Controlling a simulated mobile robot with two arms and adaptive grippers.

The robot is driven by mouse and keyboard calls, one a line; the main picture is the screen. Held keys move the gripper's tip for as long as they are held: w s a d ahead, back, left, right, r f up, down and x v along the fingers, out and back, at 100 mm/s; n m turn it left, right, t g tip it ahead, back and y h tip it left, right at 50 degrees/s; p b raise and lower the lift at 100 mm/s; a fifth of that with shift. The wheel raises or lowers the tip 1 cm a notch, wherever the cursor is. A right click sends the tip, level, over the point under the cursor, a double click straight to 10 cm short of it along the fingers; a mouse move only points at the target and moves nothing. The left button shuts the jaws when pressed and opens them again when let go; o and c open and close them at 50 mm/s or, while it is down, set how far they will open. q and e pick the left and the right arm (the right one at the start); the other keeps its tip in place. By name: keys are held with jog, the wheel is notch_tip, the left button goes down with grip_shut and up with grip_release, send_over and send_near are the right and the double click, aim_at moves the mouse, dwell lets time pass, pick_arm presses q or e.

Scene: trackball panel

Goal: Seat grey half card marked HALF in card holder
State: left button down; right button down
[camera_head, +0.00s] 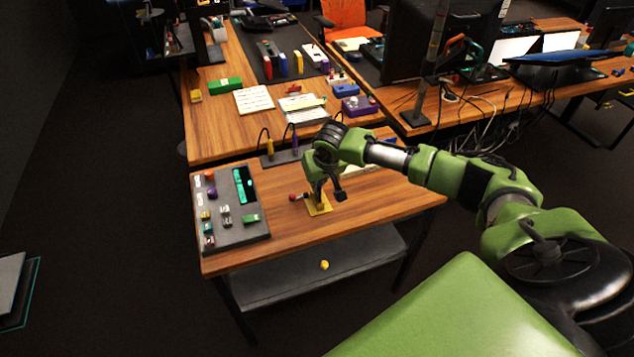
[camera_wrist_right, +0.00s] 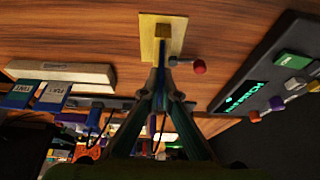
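My right gripper (camera_head: 322,192) points down at a small yellow stand (camera_head: 319,209) on the near table. In the right wrist view, the two fingers of the right gripper (camera_wrist_right: 161,72) come close together at the upright part of the yellow stand (camera_wrist_right: 161,28). A lever with a red ball (camera_wrist_right: 199,67) sticks out beside it; the red ball (camera_head: 293,197) also shows in the head view. I cannot make out a grey card marked HALF; the fingers hide what is between them. Two bluish cards (camera_wrist_right: 20,94) (camera_wrist_right: 53,95) with blurred lettering stand by a cream bar (camera_wrist_right: 62,72). My left gripper is not in view.
A dark control panel (camera_head: 232,215) with knobs and a green display lies left of the stand. A grey shelf (camera_head: 320,268) with a yellow ball (camera_head: 324,265) is below the tabletop. The wood (camera_head: 285,235) in front of the stand is clear.

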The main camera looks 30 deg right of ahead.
jog(key=shift+f, duration=0.15)
jog(key=c, duration=2.3)
grip_release()
jog(key=v, duration=1.2)
jog(key=shift+r+b, duration=0.2)
jog(key=shift+b, duration=0.1)
jog(key=shift+f, duration=0.1)
